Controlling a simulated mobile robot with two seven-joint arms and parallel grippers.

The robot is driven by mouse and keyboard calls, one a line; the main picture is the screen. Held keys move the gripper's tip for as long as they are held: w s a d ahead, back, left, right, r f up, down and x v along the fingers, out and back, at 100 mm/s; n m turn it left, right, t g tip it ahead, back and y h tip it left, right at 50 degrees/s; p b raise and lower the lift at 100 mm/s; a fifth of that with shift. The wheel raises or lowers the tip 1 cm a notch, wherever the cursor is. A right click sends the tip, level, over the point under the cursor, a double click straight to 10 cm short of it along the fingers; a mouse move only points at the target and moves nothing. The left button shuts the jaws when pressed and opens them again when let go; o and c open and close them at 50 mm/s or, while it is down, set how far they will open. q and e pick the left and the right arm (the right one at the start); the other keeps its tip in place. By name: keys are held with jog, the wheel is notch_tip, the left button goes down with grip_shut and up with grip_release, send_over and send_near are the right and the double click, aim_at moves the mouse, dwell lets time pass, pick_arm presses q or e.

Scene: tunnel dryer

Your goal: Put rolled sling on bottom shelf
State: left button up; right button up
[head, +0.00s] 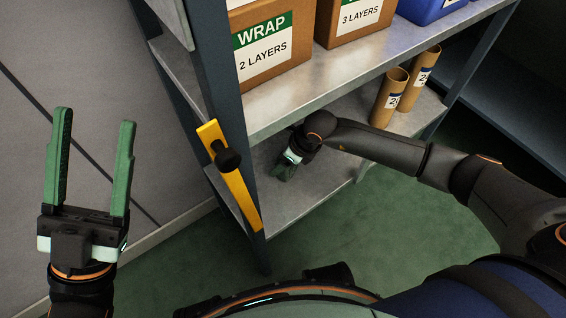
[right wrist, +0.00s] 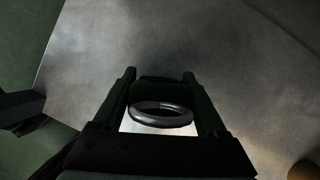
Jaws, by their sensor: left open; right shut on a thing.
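My right gripper (head: 283,172) reaches in over the bottom shelf (head: 312,203), below the upper board. In the right wrist view, my right gripper (right wrist: 159,80) is shut on a dark grey ring-shaped roll, the rolled sling (right wrist: 162,116), between its two fingers. The grey shelf surface (right wrist: 110,45) lies beyond the fingertips. Whether the roll touches it I cannot tell. In the head view the roll is not clearly visible. My left gripper (head: 96,120) is open and empty, raised at the left in front of the wall.
Cardboard tubes (head: 390,97) stand at the right end of the bottom shelf. Labelled boxes (head: 270,45) and a blue bin (head: 430,8) sit on the upper board (head: 330,80). A yellow strip with a black knob (head: 228,159) is on the near left post. The front of the bottom shelf is clear.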

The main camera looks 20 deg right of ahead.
jog(key=shift+r, duration=0.1)
jog(key=o, duration=1.6)
jog(key=shift+c, duration=0.2)
jog(key=shift+s+d+r+p, duration=0.1)
jog(key=shift+r+p, duration=0.2)
jog(key=shift+r, duration=0.05)
jog(key=p+v, duration=0.2)
jog(key=v, duration=0.4)
jog(key=shift+s+d+r+p, duration=0.15)
jog(key=shift+s+r+p, duration=0.05)
jog(key=shift+r+p, duration=0.15)
